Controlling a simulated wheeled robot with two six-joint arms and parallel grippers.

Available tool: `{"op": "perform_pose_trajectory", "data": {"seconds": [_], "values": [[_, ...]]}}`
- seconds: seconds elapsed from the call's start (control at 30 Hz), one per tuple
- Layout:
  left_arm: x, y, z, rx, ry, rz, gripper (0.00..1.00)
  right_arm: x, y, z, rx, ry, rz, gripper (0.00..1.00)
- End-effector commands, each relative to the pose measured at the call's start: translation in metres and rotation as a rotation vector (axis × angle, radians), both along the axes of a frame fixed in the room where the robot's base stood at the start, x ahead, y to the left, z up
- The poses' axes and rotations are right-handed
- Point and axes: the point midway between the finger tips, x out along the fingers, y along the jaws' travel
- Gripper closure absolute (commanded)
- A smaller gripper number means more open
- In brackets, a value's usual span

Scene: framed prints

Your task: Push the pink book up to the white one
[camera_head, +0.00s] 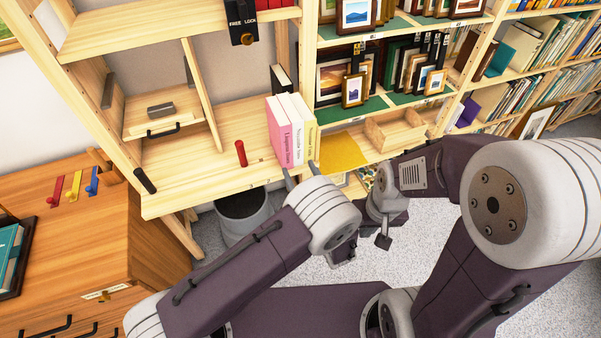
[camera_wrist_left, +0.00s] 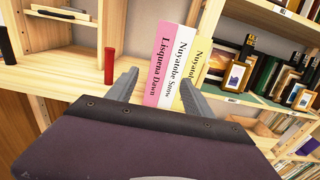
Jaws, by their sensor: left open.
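The pink book (camera_head: 279,138) stands upright on the wooden shelf, its spine facing me. The white book (camera_head: 297,130) is directly to its right, and a pale yellow book (camera_head: 310,137) is right of that. In the left wrist view, the pink book (camera_wrist_left: 160,62) and white book (camera_wrist_left: 181,70) show side by side; I cannot tell whether a thin gap remains. My left gripper (camera_head: 301,173) is open in front of the books' lower spines. Its fingers (camera_wrist_left: 157,86) are spread, with nothing held. My right gripper (camera_head: 383,241) hangs lower right, away from the books; its jaws are unclear.
A red cylinder (camera_head: 241,153) stands on the shelf left of the pink book. A black book (camera_head: 281,84) stands behind. A yellow mat (camera_head: 342,152) lies right of the books. Bare shelf (camera_head: 200,165) extends left, and framed prints (camera_head: 353,88) fill the shelves at right.

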Motion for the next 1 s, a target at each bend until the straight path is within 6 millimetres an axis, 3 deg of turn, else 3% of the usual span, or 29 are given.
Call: {"op": "perform_pose_trajectory", "data": {"seconds": [0.53,0.97,1.0], "values": [[0.076,0.026,0.0,-0.001,0.001,0.004,0.4,0.0,0.0,0.007,0.0,0.0,0.0,1.0],[0.085,0.029,0.0,0.0,0.001,0.002,0.4,0.0,0.0,0.007,0.0,0.0,0.0,1.0],[0.085,0.029,0.0,0.0,0.001,0.002,0.51,0.0,0.0,0.007,0.0,0.0,0.0,1.0]]}}
